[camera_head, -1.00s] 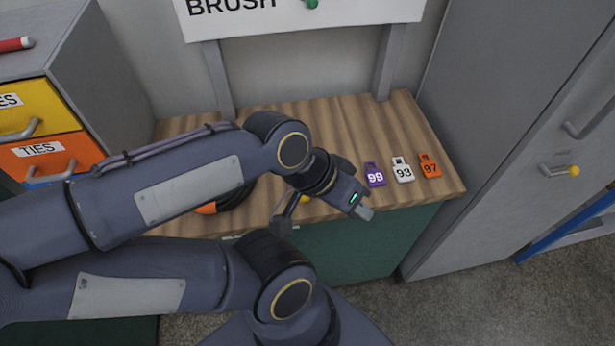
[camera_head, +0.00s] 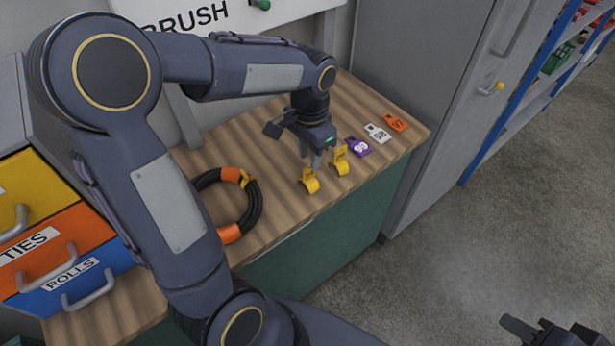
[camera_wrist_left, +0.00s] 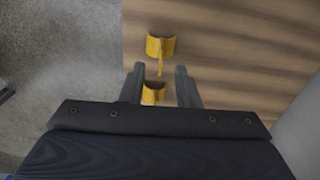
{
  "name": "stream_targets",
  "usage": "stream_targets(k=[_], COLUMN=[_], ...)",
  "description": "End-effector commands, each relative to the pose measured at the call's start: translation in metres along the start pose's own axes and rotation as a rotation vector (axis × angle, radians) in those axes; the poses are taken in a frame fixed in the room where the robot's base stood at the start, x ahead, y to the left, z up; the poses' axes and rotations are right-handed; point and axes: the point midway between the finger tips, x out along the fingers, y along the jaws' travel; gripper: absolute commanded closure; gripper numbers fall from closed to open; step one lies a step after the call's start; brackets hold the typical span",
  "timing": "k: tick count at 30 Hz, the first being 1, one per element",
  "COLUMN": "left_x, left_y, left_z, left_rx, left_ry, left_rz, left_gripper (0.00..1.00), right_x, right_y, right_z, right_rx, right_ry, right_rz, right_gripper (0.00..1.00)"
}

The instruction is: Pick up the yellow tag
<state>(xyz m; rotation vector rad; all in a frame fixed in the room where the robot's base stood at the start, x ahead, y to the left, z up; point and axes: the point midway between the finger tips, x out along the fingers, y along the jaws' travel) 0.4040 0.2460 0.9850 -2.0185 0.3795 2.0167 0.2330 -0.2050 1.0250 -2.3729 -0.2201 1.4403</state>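I cannot tell which is the tag. My left gripper (camera_head: 321,158) points down at them, its fingers apart. Contact cannot be told. My right gripper (camera_head: 550,336) is partly in view at the bottom right, its fingers apart and empty.
Purple (camera_head: 358,147), white (camera_head: 377,133) and orange (camera_head: 395,123) numbered tags lie to the right on the wooden bench (camera_head: 285,215). A black hose coil (camera_head: 256,212) with orange bands lies left. Drawers (camera_head: 45,245) stand at the left, a grey cabinet (camera_head: 430,90) at the right.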

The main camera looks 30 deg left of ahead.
Motion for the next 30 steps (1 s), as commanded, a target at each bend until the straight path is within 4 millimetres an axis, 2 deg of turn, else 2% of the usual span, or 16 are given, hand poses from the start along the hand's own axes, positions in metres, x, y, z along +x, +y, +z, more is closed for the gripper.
stream_targets(k=[9,13,19,26,30], left_x=[0.045,0.052,0.053,0.052,0.052], left_y=[-0.002,-0.002,-0.002,-0.001,-0.001], left_z=[0.003,0.003,0.003,0.003,0.003], left_rx=[-0.001,-0.001,-0.002,-0.002,-0.002], left_ry=[-0.003,0.000,0.001,0.002,0.002], left_rz=[0.002,0.002,0.001,0.002,0.002], left_gripper=[0.71,0.71,0.71,1.00,1.00], right_x=[-0.003,-0.003,-0.003,-0.003,-0.003], right_y=[-0.002,-0.002,-0.002,-0.002,-0.002], right_z=[-0.002,-0.002,-0.002,-0.002,-0.002], right_rx=[0.000,0.000,0.000,0.000,0.000], right_ry=[0.000,0.000,0.000,0.000,0.000], right_rz=[0.000,0.000,0.000,0.000,0.000], right_gripper=[0.66,0.66,0.66,0.66,0.66])
